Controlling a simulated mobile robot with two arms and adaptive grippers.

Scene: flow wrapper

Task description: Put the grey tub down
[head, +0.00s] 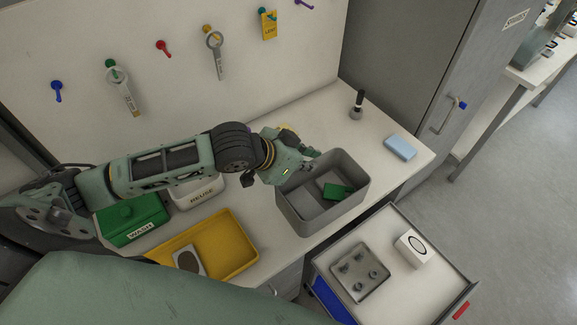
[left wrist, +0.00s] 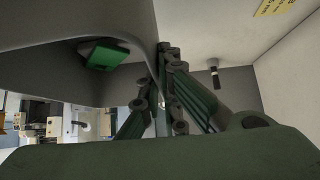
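The grey tub (head: 292,207) is at the front edge of the white worktop, upright or nearly so. A green block (head: 337,191) lies inside it. My left gripper (head: 303,160) is at the tub's back left rim. In the left wrist view, the fingers of my left gripper (left wrist: 160,88) are on both sides of the tub wall (left wrist: 128,22), closed on it. The green block (left wrist: 103,54) shows inside the tub there too. I cannot tell whether the tub's base touches the worktop. My right gripper is not in view.
A yellow tray (head: 240,262), a white REUSE bin (head: 200,195) and a green WASH box (head: 130,217) stand left of the tub. A blue block (head: 400,147) and a dark-topped bottle (head: 357,105) are to its right. An open drawer (head: 425,287) sits below, in front.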

